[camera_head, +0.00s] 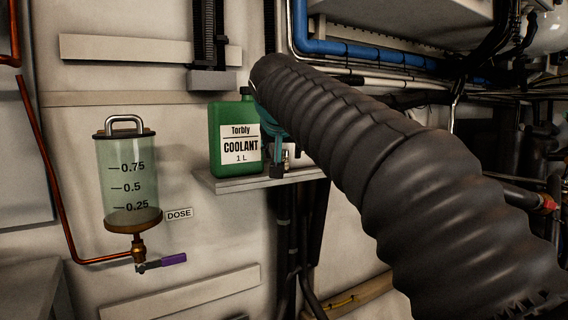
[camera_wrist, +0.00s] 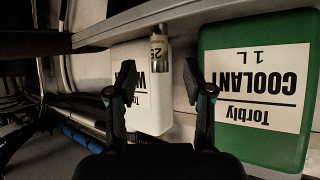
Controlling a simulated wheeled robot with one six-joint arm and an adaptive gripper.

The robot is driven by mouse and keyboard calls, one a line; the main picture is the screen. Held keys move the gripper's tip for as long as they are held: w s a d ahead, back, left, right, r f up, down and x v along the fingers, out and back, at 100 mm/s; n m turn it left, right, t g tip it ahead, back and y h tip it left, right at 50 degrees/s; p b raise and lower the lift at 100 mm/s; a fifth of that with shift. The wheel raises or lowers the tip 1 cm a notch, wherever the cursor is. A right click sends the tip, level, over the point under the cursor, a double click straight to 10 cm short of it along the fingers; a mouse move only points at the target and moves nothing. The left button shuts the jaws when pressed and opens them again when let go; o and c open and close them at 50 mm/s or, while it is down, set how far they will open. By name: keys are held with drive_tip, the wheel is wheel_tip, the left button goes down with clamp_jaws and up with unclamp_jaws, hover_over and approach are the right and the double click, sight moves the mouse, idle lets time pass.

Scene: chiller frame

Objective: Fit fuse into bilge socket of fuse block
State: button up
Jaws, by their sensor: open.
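The fuse (camera_wrist: 159,52) is a small cylinder with metal ends and a pale band marked 25. In the wrist view, which is upside down, it stands upright on the shelf (camera_wrist: 120,28). My gripper (camera_wrist: 156,68) is open, with one finger on each side of the fuse's line and nothing held. In the head view my gripper (camera_head: 277,168) is just above the shelf, right of the green coolant bottle, mostly hidden by my sleeved arm. The fuse block and its bilge socket are not in view.
The green coolant bottle (camera_wrist: 255,90) stands close beside one finger. A white bottle (camera_wrist: 150,100) stands behind the fuse. A dosing cylinder (camera_head: 128,175) with a purple-handled valve (camera_head: 165,261) hangs at left. Pipes and cables run at upper right.

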sight(284, 157)
drive_tip(key=shift+x, duration=2.85)
drive_tip(key=shift+c, duration=0.3)
clamp_jaws()
